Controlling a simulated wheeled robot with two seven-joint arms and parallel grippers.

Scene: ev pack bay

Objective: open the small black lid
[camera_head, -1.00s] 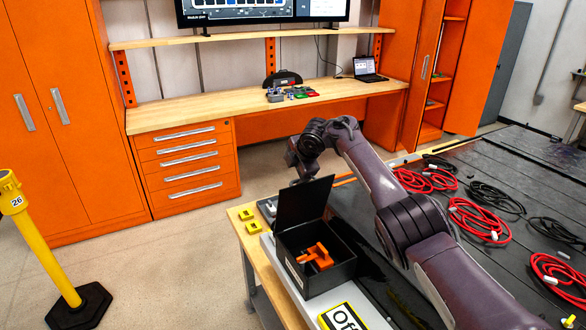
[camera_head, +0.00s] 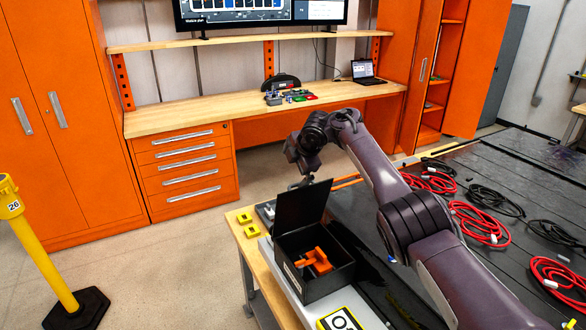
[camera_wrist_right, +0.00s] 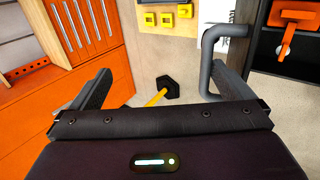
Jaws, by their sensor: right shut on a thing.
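The small black lid (camera_head: 302,206) stands upright, open, at the far-left edge of a black box (camera_head: 321,282). An orange piece (camera_head: 315,261) lies inside the box, and it also shows in the right wrist view (camera_wrist_right: 289,25). My right gripper (camera_head: 303,182) is at the lid's top edge, beyond the lid, with its fingertips mostly hidden in the head view. In the right wrist view a grey bent handle (camera_wrist_right: 207,52) lies between the fingers, close to the right one. The gripper is shut on the lid at this handle. My left gripper is not in view.
The box stands on a grey surface beside a wooden edge (camera_head: 253,262) with yellow blocks (camera_head: 251,230). Red cables (camera_head: 481,222) and black cables lie on the dark surface to the right. A yellow post (camera_head: 42,245) stands on the floor at left.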

